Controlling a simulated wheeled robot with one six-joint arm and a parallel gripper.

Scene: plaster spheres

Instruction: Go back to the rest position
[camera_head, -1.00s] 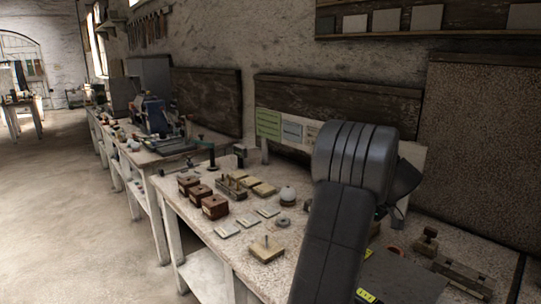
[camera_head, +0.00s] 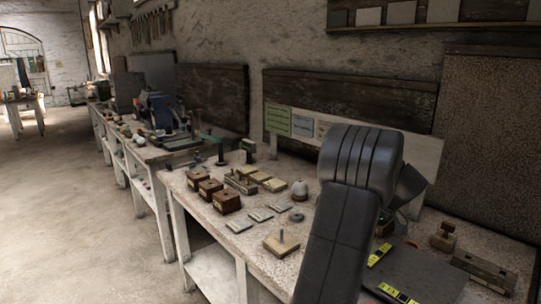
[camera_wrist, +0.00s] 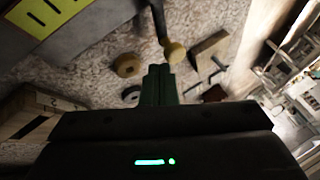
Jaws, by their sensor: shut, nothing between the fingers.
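My gripper (camera_wrist: 158,82) shows in the wrist view as two dark fingers pressed together, with nothing between them. It is above the speckled worktop, apart from the things there. In the head view my bent dark arm rises in front of the bench and hides most of the gripper. A white plaster sphere (camera_head: 300,187) sits on the bench (camera_head: 240,261) to the left of my arm, beside a small grey ring (camera_head: 296,216).
Wooden boxes (camera_head: 226,200), flat grey plates (camera_head: 239,226) and a light block with a peg (camera_head: 281,242) lie left of my arm. A dark slab with yellow-black marks (camera_head: 379,255) and a wooden block (camera_head: 443,237) are right. Open floor (camera_head: 110,240) is left.

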